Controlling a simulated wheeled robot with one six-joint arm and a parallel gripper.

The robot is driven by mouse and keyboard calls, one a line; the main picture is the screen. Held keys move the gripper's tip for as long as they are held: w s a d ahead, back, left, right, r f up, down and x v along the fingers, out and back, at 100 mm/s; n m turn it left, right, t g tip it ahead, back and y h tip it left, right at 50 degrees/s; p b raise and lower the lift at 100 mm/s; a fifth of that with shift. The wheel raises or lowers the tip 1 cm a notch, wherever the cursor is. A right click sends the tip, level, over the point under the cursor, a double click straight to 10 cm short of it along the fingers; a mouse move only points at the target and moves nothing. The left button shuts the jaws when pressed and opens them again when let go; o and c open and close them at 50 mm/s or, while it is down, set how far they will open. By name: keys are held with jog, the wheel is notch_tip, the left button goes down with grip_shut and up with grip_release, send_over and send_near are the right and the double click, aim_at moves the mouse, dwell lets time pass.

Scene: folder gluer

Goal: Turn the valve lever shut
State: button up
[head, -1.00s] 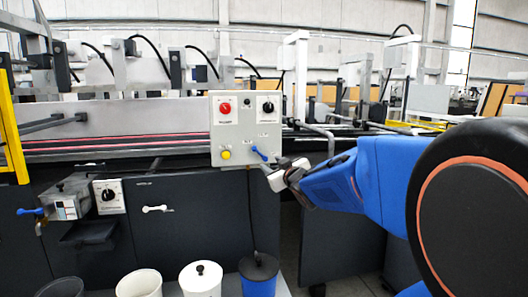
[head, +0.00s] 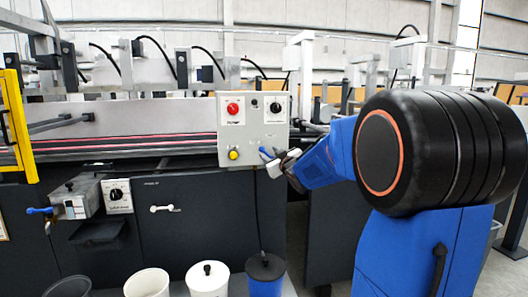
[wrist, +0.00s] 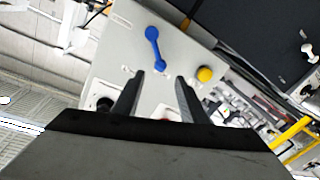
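A small blue lever (head: 266,152) is on the lower right of the light grey control panel (head: 256,103). In the wrist view the blue lever (wrist: 155,48) lies aslant on the panel face, just beyond the fingertips. My gripper (wrist: 160,76) is open and empty, its two dark fingers apart. In the head view my gripper (head: 277,163) is at the panel's lower right corner and partly covers the lever. Contact with the lever cannot be told. Another blue lever (head: 39,210) sticks out left of a grey box at the far left.
The panel also carries a red knob (head: 233,109), a black knob (head: 274,107) and a yellow button (head: 234,155). A black-dialled box (head: 117,196) is at the left. Several pots, one with a blue body (head: 265,285), stand below. A yellow guard frame (head: 17,125) is at the left edge.

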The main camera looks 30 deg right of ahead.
aim_at(263, 149)
jog(key=w, duration=0.6)
jog(key=shift+w+d, duration=0.35)
jog(key=shift+d, duration=0.05)
grip_shut()
